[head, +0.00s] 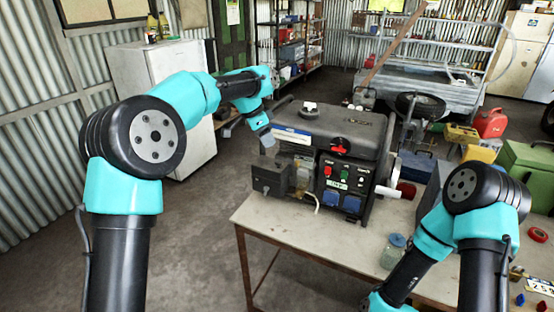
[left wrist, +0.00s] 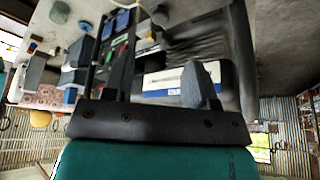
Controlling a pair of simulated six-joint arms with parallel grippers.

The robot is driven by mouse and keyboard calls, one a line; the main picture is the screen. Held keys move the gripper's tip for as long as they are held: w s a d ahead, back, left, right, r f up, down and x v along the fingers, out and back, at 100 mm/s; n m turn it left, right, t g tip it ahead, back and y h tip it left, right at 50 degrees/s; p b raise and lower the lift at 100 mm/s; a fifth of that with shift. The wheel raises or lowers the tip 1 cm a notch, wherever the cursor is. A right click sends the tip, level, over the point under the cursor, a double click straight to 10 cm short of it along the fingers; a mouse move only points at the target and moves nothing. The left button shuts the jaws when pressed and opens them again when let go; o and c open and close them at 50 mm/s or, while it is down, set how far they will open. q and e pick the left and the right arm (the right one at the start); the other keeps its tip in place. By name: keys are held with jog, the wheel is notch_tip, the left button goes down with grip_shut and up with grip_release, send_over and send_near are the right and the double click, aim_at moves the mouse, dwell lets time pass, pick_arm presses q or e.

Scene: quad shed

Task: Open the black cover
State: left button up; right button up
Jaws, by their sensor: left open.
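A generator with a black top (head: 345,122) stands on the workbench, its red, green and blue control panel facing front. I cannot tell for certain which black part is the task's cover. My left gripper (head: 265,136) hangs at the generator's upper left side, near its white and blue label (head: 291,136). In the left wrist view, the left gripper's fingers (left wrist: 160,78) are apart, with the label (left wrist: 165,82) behind them and nothing visibly held. My right arm shows, but its gripper is out of frame.
The workbench (head: 262,214) has bare top at its front left. A glass jar (head: 394,250) stands near my right arm. A white fridge (head: 170,95) stands behind my left arm. A trailer (head: 425,85) and a red can (head: 490,123) are behind the bench.

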aim_at(279, 161)
pick_arm(q)
jog(key=x, duration=1)
grip_shut()
dwell(0.4)
